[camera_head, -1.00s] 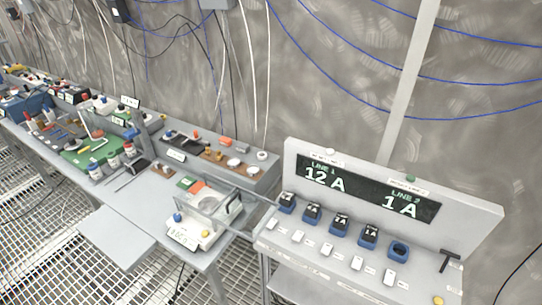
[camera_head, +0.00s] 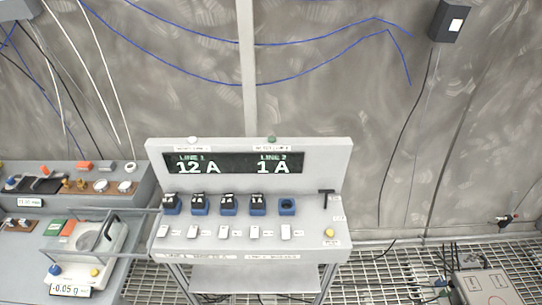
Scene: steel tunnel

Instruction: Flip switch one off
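A grey sloped control panel (camera_head: 325,180) stands in the middle of the view. Its dark display (camera_head: 232,163) reads "LINE 1 12 A" and "LINE 2 1 A". A row of white switches runs along its lower ledge. The leftmost switch (camera_head: 163,232) is at the left end of the row; the labels beside the switches are too small to read. Behind the switches is a row of blue sockets; the leftmost socket (camera_head: 172,205) holds a dark plug, and the rightmost socket (camera_head: 288,206) looks empty. Neither of my grippers is in view.
A black T-shaped handle (camera_head: 326,196) and a yellow button (camera_head: 330,233) are at the panel's right end. A scale (camera_head: 85,245) reading -0.05 g sits on a bench at the left. Grating floor lies at the right, with a grey box (camera_head: 482,287) on it.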

